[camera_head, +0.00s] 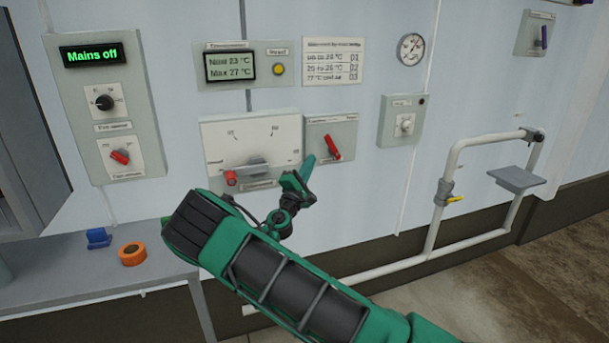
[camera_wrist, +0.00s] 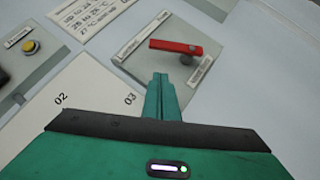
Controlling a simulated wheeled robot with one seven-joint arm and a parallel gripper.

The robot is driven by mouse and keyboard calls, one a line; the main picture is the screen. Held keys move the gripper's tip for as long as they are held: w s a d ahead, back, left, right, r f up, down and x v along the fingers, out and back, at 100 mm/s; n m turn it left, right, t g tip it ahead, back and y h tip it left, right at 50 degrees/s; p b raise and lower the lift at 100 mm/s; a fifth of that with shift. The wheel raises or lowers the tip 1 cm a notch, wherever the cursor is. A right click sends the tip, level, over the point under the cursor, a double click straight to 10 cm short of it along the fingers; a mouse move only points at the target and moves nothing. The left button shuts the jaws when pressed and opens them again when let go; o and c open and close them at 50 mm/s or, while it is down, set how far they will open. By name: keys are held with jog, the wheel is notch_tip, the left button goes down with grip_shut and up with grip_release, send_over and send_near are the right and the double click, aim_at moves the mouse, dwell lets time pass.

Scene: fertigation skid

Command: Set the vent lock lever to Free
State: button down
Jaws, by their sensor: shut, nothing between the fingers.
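The likely vent lock lever (camera_head: 332,147) is a red handle on a small grey plate (camera_head: 318,125) on the wall, right of the dial panel. In the head view it slants from upper left to lower right. In the wrist view the red lever (camera_wrist: 180,47) lies nearly level across its plate, above my fingertips. The plate's small labels are too blurred to read surely. My gripper (camera_head: 300,176) is shut and empty, just below and left of the lever. In the wrist view my shut fingers (camera_wrist: 160,84) point at the plate, apart from the red handle.
A white dial panel (camera_head: 240,137) with a red-tipped pointer (camera_head: 231,178) adjoins on the left. A grey switch box (camera_head: 402,122) stands to the right. A pipe rail (camera_head: 440,190) projects lower right. A bench (camera_head: 90,275) holds orange tape (camera_head: 132,253) and a blue item.

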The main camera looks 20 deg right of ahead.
aim_at(331, 146)
jog(key=shift+w+d+r, duration=0.3)
jog(key=shift+d+r, duration=0.2)
jog(key=shift+d, duration=0.35)
jog(key=shift+w+d+r, duration=0.3)
jog(key=shift+d+r, duration=0.15)
jog(key=shift+d, duration=0.35)
jog(key=shift+w+d+r, duration=0.3)
jog(key=shift+d+r, duration=0.2)
jog(key=shift+d, duration=0.35)
